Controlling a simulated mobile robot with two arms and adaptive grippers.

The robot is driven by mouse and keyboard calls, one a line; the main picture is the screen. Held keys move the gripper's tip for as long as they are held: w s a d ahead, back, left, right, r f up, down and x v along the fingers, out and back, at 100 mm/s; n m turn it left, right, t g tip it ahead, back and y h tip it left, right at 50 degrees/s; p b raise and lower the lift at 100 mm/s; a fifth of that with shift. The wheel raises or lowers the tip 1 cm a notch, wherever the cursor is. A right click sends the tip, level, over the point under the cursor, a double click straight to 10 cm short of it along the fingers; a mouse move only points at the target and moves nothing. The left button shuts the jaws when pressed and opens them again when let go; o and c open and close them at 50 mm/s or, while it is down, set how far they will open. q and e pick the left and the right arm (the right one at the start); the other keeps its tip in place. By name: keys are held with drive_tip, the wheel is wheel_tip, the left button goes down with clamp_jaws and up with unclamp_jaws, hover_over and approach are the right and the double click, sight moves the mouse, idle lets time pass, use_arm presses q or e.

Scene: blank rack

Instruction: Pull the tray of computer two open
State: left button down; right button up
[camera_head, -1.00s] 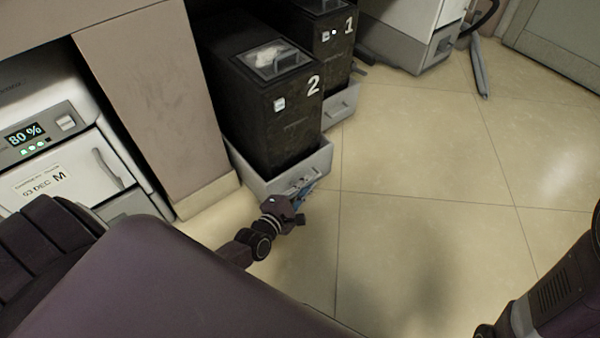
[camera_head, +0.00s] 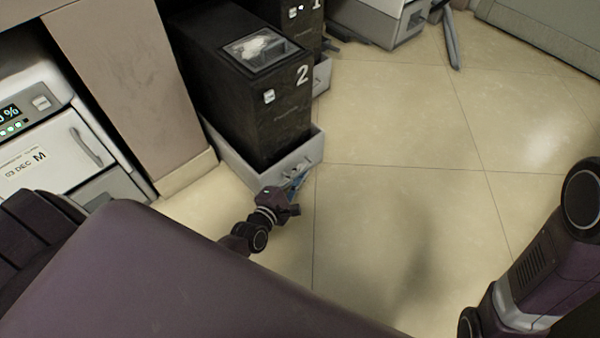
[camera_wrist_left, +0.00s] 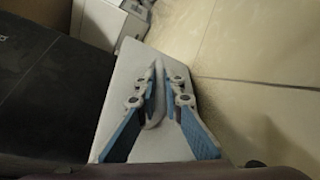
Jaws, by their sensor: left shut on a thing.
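Computer two (camera_head: 242,95) is a black tower marked 2. It stands upright in a grey tray (camera_head: 247,174) on the floor, left of centre in the head view. In the left wrist view the black side of computer two (camera_wrist_left: 45,95) is at the left and the pale tray front (camera_wrist_left: 128,66) is in the middle. My left gripper (camera_head: 299,182) is at the tray's front. In the left wrist view its blue-padded fingers (camera_wrist_left: 157,90) are closed around a pale bar-like handle (camera_wrist_left: 154,112) on that front. My right gripper is out of view.
Computer one (camera_head: 290,14) stands behind in its own tray (camera_head: 322,75). A beige cabinet panel (camera_head: 130,75) and a white appliance (camera_head: 65,150) are at the left. The tiled floor (camera_head: 400,130) in front and to the right is clear.

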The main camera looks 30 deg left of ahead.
use_arm(q)
drive_tip(key=shift+f, duration=0.1)
drive_tip(key=c, duration=2)
unclamp_jaws()
drive_tip(key=shift+c, duration=0.2)
drive_tip(key=v, duration=0.7)
drive_tip(key=shift+s, duration=0.3)
